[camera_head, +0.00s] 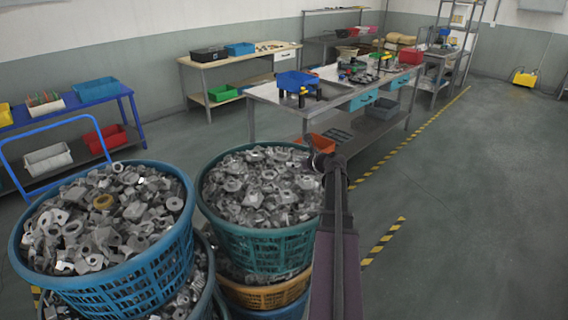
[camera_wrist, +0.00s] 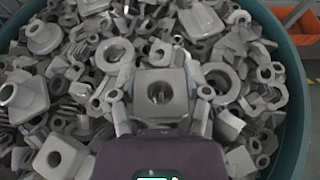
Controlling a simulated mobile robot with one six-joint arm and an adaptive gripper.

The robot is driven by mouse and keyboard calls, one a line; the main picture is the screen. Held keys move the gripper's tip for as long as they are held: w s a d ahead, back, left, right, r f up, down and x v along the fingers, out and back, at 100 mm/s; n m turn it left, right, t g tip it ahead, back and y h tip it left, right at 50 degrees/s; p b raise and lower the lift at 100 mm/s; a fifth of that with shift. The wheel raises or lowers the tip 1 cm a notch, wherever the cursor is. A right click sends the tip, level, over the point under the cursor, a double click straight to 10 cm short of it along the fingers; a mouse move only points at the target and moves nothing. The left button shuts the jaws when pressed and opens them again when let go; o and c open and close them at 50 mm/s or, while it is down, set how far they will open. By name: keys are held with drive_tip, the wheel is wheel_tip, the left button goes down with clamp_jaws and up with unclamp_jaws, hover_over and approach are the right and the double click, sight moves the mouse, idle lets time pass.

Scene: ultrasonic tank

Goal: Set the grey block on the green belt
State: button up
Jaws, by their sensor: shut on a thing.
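A grey block (camera_wrist: 175,80) with a round hole sits between the two fingers of my gripper (camera_wrist: 160,97) in the wrist view. The fingers press on its left and right sides, so my gripper is shut on it. Many loose grey metal parts lie below and around it in a teal-green basket (camera_wrist: 296,75). In the head view this basket (camera_head: 262,240) stands left of my arm, and the fingers and the held block cannot be made out there. I see no green belt in either view.
A blue basket (camera_head: 120,290) full of metal parts stands at the left, beside the green one. A workbench (camera_head: 262,94) with a blue bin (camera_head: 297,80) stands beyond. An orange bin (camera_head: 315,143) sits low behind the arm. Open floor (camera_head: 470,200) lies to the right.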

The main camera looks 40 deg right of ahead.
hover_over(284, 166)
drive_tip(key=s, duration=0.2)
drive_tip(key=shift+w+a+f, duration=0.25)
drive_tip(key=shift+f, duration=0.05)
drive_tip(key=shift+w+b, duration=0.1)
drive_tip(key=shift+b, duration=0.2)
drive_tip(key=shift+w+d, duration=0.15)
drive_tip(key=shift+w, duration=0.15)
drive_tip(key=shift+w+f+b, duration=0.25)
drive_tip(key=shift+f+b, duration=0.75)
drive_tip(key=shift+f, duration=0.05)
drive_tip(key=shift+f+b, duration=0.8)
drive_tip(key=shift+f, duration=0.2)
drive_tip(key=o, duration=1.2)
drive_tip(key=shift+r, duration=0.1)
drive_tip(key=shift+o, duration=0.2)
drive_tip(key=shift+r, duration=0.2)
